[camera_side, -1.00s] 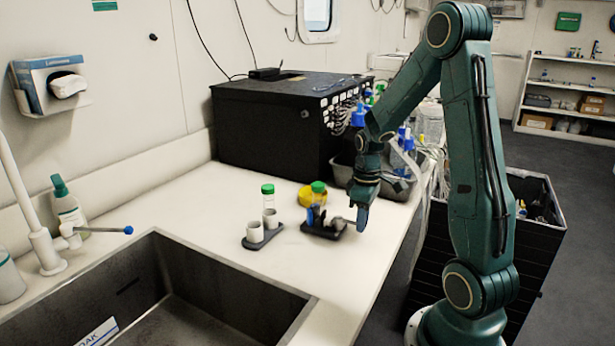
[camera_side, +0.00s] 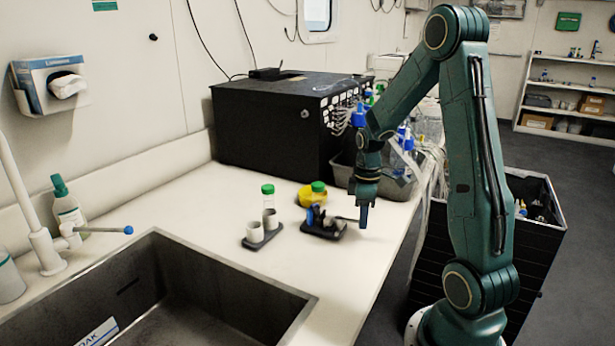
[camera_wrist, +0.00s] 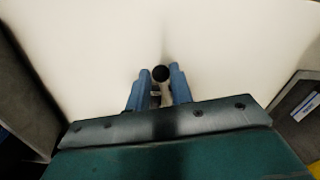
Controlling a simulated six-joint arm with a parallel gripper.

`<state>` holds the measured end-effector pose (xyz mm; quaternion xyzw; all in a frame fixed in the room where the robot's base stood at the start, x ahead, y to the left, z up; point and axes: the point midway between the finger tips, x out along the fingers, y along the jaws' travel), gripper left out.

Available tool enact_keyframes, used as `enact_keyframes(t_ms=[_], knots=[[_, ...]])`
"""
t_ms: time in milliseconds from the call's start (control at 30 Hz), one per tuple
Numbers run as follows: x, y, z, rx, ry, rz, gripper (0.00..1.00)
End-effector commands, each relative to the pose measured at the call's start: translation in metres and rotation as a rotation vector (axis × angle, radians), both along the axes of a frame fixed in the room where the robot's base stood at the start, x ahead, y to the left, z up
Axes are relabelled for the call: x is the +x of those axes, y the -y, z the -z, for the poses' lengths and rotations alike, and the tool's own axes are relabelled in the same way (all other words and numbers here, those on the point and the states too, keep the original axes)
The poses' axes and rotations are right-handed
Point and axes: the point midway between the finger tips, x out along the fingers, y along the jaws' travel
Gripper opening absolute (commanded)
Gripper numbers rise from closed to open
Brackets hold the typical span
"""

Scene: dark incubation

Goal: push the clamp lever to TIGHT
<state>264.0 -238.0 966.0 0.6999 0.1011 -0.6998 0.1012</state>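The clamp fixture (camera_side: 325,224) is a small dark block with a blue upright part, on the white counter. My gripper (camera_side: 364,214) points down just right of it, with its blue fingers low over the counter. In the wrist view the two fingers (camera_wrist: 160,84) stand apart with a gap between them. A round black knob (camera_wrist: 161,73) shows at the gap, near the fingertips; it looks like the lever's end, but I cannot tell whether the fingers touch it. The lever's arm and any TIGHT marking are not readable.
A holder (camera_side: 262,238) with white cups and a green-capped vial (camera_side: 268,192) stands left of the fixture. A yellow dish (camera_side: 307,197) with a green-capped item sits behind. The sink (camera_side: 150,290) opens at the front left; a black box (camera_side: 270,125) stands behind.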

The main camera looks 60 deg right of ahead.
Motion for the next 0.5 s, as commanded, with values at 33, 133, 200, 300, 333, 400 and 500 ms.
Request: enact_keyframes(t_ms=[33,133,200,300,333,400,500], knots=[[0.000,0.001,0.000,0.000,0.000,-0.010,0.22],[0.002,0.004,0.000,-0.001,0.000,-0.055,0.22],[0.003,0.006,0.000,0.000,0.000,-0.097,0.22],[0.004,0.010,0.000,0.000,0.000,-0.154,0.22],[0.004,0.010,0.000,0.000,0.000,-0.168,0.22],[0.005,0.012,0.000,0.000,0.000,-0.191,0.22],[0.005,0.012,0.000,0.000,0.000,-0.203,0.22]])
